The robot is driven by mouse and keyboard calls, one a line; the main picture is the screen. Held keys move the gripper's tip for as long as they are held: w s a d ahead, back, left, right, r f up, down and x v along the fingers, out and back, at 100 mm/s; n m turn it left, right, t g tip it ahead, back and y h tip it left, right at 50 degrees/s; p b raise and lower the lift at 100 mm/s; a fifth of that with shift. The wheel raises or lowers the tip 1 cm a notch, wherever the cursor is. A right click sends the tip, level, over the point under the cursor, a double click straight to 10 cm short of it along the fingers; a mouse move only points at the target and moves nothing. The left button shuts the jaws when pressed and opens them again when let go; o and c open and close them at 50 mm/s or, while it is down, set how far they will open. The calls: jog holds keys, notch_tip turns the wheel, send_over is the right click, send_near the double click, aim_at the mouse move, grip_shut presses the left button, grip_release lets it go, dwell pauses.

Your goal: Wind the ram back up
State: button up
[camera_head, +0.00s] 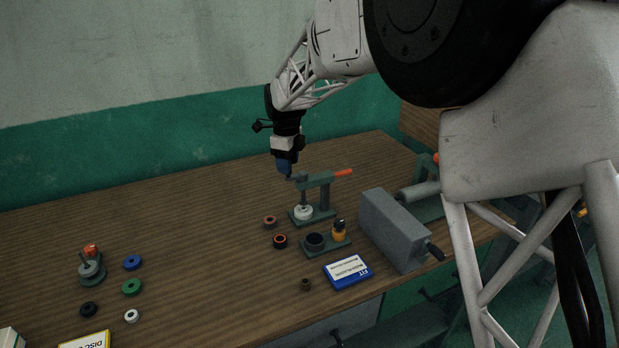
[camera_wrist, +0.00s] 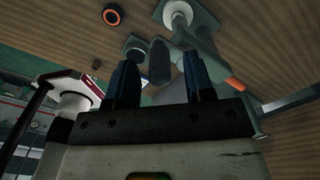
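The small grey-green press (camera_head: 325,197) stands on the bench, with an orange-tipped lever (camera_head: 343,173) pointing right from its head. Its thin vertical ram (camera_head: 303,197) reaches down to a white round part (camera_head: 303,212) on the press base; whether they touch is too small to tell. My gripper (camera_head: 288,175) points down just left of the press head, near the ram's top. In the wrist view, my gripper's blue fingers (camera_wrist: 161,75) stand apart and I see nothing held. The white part (camera_wrist: 178,14) and an orange tip (camera_wrist: 235,84) also show there.
A grey box with a crank (camera_head: 400,228) stands right of the press. A fixture with a dark cup (camera_head: 315,240), a blue-and-white box (camera_head: 347,271) and several loose rings lie in front. A post stand (camera_head: 91,268) is at left. The bench behind the press is clear.

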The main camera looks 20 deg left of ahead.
jog(key=shift+r, duration=3.5)
jog(key=shift+d+r, duration=0.1)
jog(key=shift+d, duration=0.2)
jog(key=s+d+r+n, duration=0.2)
jog(key=s+d+n, duration=0.15)
jog(key=d, duration=0.75)
jog(key=s+d+r+n+t, duration=0.1)
jog(key=s+d+r+n, duration=0.3)
jog(key=d, duration=0.7)
jog(key=s+d+r+n, duration=0.1)
jog(key=s+d, duration=0.4)
jog(key=d, duration=0.6)
jog(key=s+d+f+n, duration=0.4)
jog(key=s+d, duration=0.5)
jog(key=s, duration=0.3)
jog(key=s+d+f+n+t, duration=0.1)
jog(key=s+d+f+n, duration=0.2)
jog(key=s+d, duration=0.7)
jog(key=s+n, duration=0.2)
jog(key=s, duration=0.1)
jog(key=shift+s+d+f+t, duration=0.15)
jog(key=shift+s+f+t, duration=0.1)
jog(key=shift+f+t, duration=0.1)
